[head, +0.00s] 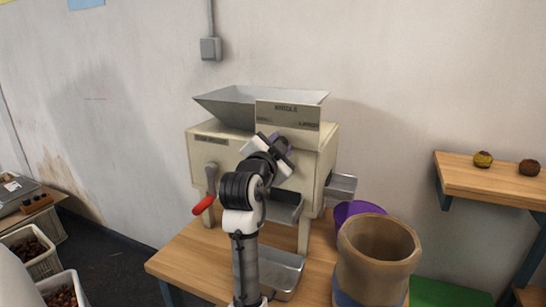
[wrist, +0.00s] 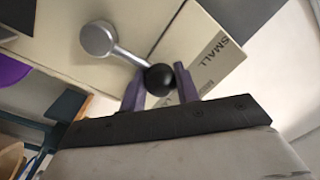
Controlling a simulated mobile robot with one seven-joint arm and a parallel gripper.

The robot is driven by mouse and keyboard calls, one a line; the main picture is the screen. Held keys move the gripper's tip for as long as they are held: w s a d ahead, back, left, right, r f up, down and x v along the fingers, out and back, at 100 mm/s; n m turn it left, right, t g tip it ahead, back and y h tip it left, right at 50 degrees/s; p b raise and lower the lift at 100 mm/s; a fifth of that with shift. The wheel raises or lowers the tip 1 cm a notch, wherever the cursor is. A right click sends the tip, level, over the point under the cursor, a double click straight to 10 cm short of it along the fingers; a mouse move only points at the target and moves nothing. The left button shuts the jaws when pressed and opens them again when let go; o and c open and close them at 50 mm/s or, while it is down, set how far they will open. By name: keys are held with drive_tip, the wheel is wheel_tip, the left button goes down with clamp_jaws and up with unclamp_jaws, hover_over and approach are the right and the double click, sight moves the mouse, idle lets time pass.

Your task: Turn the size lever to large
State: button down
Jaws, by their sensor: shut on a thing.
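The size lever (wrist: 128,58) has a round grey hub, a thin metal arm and a black ball knob (wrist: 160,79). In the wrist view the knob sits between the two purple fingers of my gripper (wrist: 161,90), which is shut on it. The knob lies beside the plate (wrist: 205,55) that reads SMALL. In the head view my gripper (head: 280,143) is at the front of the cream sorting machine (head: 208,151), just below its label plate (head: 287,115). The plate's small words are hard to read there, and my gripper hides the lever.
A red-handled crank (head: 205,202) is on the machine's left. A wide brown container (head: 378,250) and a purple one (head: 355,210) stand at the right. A metal tray (head: 284,272) lies below the machine. A wooden shelf (head: 490,180) holds two small round things.

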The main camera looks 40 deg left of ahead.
sight(301, 147)
drive_tip(key=shift+w+d+f+m+b, duration=0.1)
drive_tip(key=shift+d+f+m+b, duration=0.15)
drive_tip(key=shift+d+m+b, duration=0.7)
drive_tip(key=shift+w+d+f+m+b, duration=0.25)
drive_tip(key=shift+m+b, duration=0.85)
drive_tip(key=shift+m, duration=0.6)
drive_tip(key=shift+d+f+m+b, duration=0.2)
drive_tip(key=shift+d+m+b, duration=0.5)
drive_tip(key=shift+m+b, duration=0.5)
drive_tip(key=c, duration=1.1)
unclamp_jaws()
drive_tip(key=shift+t+h, duration=0.3)
drive_tip(key=shift+w+d+m, duration=0.1)
drive_tip(key=shift+d+m, duration=0.05)
drive_tip(key=shift+m, duration=0.1)
drive_tip(key=b+v, duration=0.2)
drive_tip(key=v, duration=1.2)
